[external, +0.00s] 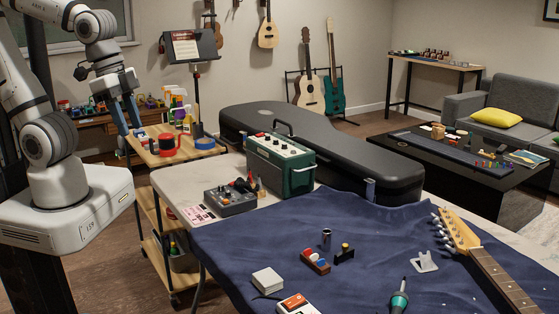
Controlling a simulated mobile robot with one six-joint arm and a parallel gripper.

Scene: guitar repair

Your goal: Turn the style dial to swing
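My gripper (127,120) hangs at the upper left, pointing down over the wooden side cart. Its two blue fingers are apart and I see nothing between them. A dark grey control box (230,199) with small knobs sits at the left end of the worktable. A green amplifier-like box (281,164) with a pale knobbed top panel and a carrying handle stands behind it. Both are well away from my gripper. The knob labels are too small to read, so I cannot tell which knob is the style dial or where it points.
A cart (207,152) with tape rolls and bottles stands under my gripper. A black guitar case (345,150) lies behind the worktable. A blue cloth (240,244) holds a guitar neck (490,265), a screwdriver (399,300) and small parts. A pink card (199,214) lies beside the grey box.

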